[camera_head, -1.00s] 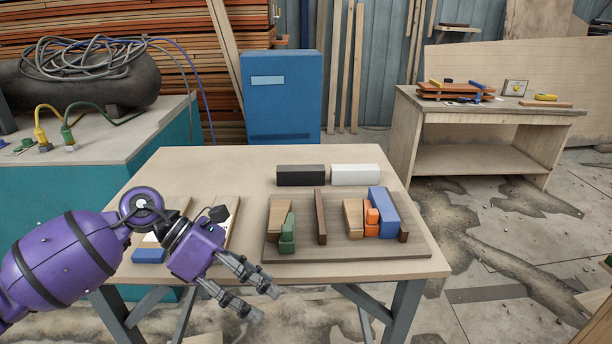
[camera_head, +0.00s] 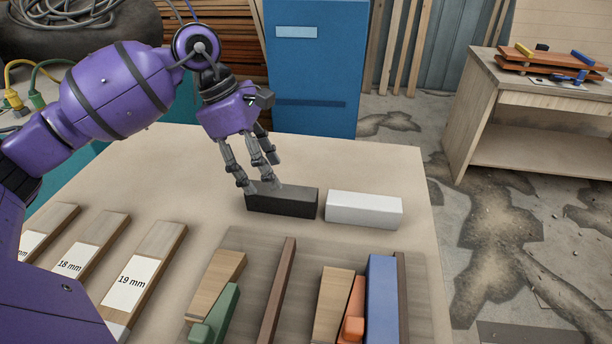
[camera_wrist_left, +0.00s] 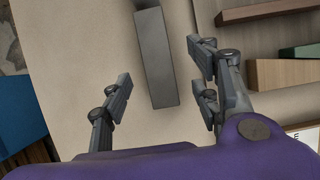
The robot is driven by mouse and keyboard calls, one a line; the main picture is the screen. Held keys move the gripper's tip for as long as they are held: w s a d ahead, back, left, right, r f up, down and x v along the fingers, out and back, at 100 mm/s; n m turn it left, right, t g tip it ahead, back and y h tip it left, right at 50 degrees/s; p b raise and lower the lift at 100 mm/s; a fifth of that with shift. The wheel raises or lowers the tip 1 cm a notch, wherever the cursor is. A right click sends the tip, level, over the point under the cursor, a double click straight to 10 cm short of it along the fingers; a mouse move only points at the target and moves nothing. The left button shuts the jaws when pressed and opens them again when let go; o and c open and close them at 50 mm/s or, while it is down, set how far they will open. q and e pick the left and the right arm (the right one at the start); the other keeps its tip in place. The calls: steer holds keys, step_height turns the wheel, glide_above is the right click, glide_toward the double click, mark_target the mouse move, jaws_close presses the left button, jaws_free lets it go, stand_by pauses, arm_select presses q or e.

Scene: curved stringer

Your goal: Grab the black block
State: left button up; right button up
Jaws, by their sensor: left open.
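The black block (camera_head: 284,201) lies on the table behind the wooden board, left of the white block (camera_head: 364,209). My left gripper (camera_head: 259,187) is open and points down at the left end of the black block. Its fingertips overlap that end in the head view. In the left wrist view the black block (camera_wrist_left: 157,62) shows as a dark grey bar between the open fingers (camera_wrist_left: 160,85), with clear space to both sides. Whether any finger touches it cannot be told. My right gripper is not in view.
A wooden board (camera_head: 246,242) in front holds several coloured and wooden pieces. Labelled wooden strips (camera_head: 146,265) lie at the left. A blue cabinet (camera_head: 314,75) stands behind the table. The table's back part is clear.

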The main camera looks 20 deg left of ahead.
mark_target(282, 192)
arm_select(q)
steer(key=shift+w, duration=0.25)
steer(key=shift+s+x, duration=0.15)
steer(key=shift+x, duration=0.55)
steer(key=shift+s+x, duration=0.15)
steer(key=shift+x, duration=0.5)
steer(key=x, duration=0.2)
steer(key=p+x, duration=0.1)
steer(key=shift+w+d+f, duration=0.2)
steer(key=shift+w+f, duration=0.05)
steer(key=shift+f, duration=0.05)
steer(key=shift+d+f, duration=0.15)
steer(key=shift+f, duration=0.35)
steer(key=shift+w, duration=0.1)
steer(key=c, duration=1.4)
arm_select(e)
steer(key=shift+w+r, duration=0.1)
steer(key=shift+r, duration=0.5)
